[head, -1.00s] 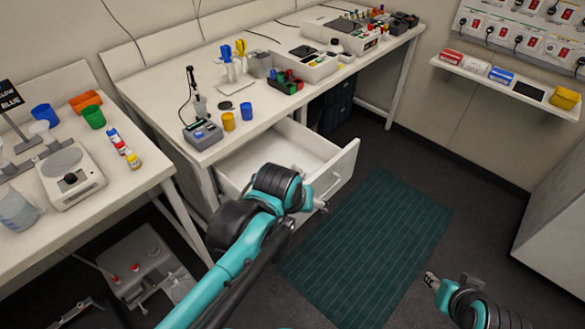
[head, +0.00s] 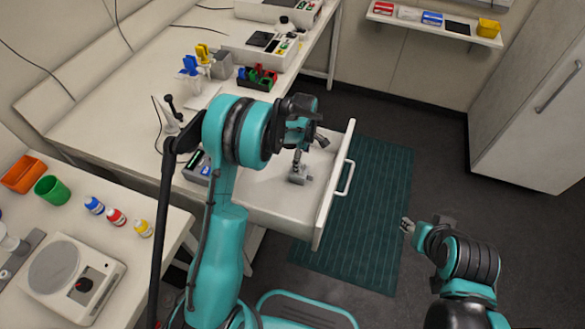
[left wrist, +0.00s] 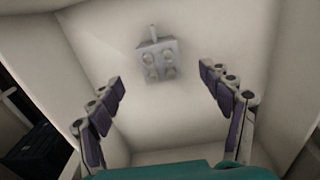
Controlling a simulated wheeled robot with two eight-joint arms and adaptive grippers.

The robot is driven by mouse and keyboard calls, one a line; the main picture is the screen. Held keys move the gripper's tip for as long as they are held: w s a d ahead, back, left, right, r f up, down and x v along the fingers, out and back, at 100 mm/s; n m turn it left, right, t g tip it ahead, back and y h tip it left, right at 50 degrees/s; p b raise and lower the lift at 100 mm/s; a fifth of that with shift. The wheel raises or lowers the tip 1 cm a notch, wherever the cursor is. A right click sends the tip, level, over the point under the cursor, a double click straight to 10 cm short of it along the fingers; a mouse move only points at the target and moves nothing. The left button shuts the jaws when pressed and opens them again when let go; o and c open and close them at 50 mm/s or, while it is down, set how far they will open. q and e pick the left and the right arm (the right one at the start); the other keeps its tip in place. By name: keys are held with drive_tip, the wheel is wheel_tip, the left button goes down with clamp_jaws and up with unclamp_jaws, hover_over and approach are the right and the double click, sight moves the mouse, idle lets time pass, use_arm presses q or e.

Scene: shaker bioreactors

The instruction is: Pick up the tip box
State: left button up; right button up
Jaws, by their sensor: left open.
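A small grey block with several round pale spots on its face and a short stem lies inside the open drawer (head: 262,200). This block (left wrist: 160,62) is near the top middle of the left wrist view, and it also shows in the head view (head: 300,175). I cannot tell for sure that it is the tip box. My left gripper (head: 309,148) is over the drawer, open and empty. In the left wrist view its fingers (left wrist: 162,78) stand apart on either side, below the block and clear of it.
The drawer front (head: 335,185) and side walls surround the block. The bench above holds a grey box (head: 222,66), a coloured tube rack (head: 256,78) and a device (head: 196,167). A balance (head: 72,278) stands on the left table. The green mat (head: 360,215) is clear.

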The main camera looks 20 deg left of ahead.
use_arm(q)
wheel_tip(320, 180, down, 3)
drive_tip(key=shift+b, duration=0.6)
drive_tip(key=f+b, duration=0.1)
drive_tip(key=f, duration=0.1)
drive_tip(key=f+b, duration=0.1)
drive_tip(key=f, duration=0.1)
drive_tip(key=shift+w+a+f, duration=0.1)
drive_tip(key=shift+a+f, duration=0.05)
drive_tip(key=shift+a, duration=0.05)
drive_tip(key=shift+f, duration=0.4)
drive_tip(key=shift+r, duration=0.1)
drive_tip(key=shift+c, duration=1)
drive_tip(key=c, duration=1.1)
